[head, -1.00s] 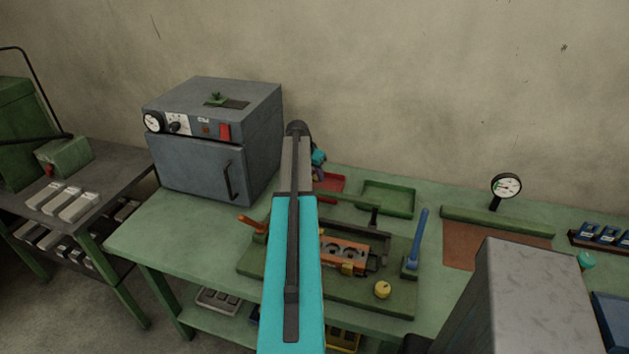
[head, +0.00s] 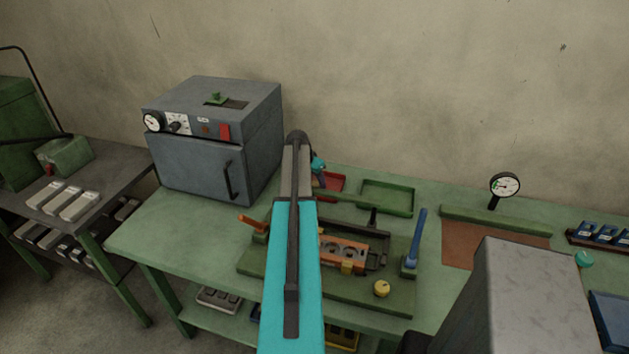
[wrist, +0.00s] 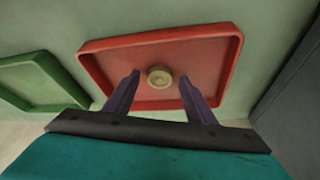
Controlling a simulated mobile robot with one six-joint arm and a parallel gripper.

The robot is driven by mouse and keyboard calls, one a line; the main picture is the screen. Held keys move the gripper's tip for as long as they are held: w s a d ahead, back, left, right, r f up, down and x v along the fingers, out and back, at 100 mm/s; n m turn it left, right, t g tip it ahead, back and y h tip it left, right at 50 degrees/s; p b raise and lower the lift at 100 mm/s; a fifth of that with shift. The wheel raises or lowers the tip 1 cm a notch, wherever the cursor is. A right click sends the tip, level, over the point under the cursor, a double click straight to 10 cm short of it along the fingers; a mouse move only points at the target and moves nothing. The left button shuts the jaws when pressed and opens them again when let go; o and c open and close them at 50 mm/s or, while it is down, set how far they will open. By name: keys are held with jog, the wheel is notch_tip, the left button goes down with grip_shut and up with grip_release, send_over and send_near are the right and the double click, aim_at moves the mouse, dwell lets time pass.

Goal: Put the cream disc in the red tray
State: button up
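The red tray (wrist: 215,58) fills the upper middle of the wrist view. In the head view part of the red tray (head: 336,181) shows on the bench, partly hidden behind my arm. The cream disc (wrist: 159,77) appears to lie on the tray's floor in the wrist view, with a round mark at its centre. My gripper (wrist: 158,84) is open. Its two dark fingers stand apart on either side of the disc in the picture, with gaps on both sides. In the head view the disc is hidden and the fingertips are not clear.
A green tray (head: 388,197) lies to the right of the red one. A grey oven (head: 217,140) stands close on the left. A green fixture with a blue handle (head: 415,240) and a yellow knob (head: 381,288) sits in front. A dial gauge (head: 505,186) stands farther right.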

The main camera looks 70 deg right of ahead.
jog(key=shift+r, duration=0.15)
jog(key=b+v, duration=0.2)
jog(key=v, duration=1)
jog(key=shift+b, duration=0.4)
dwell(0.7)
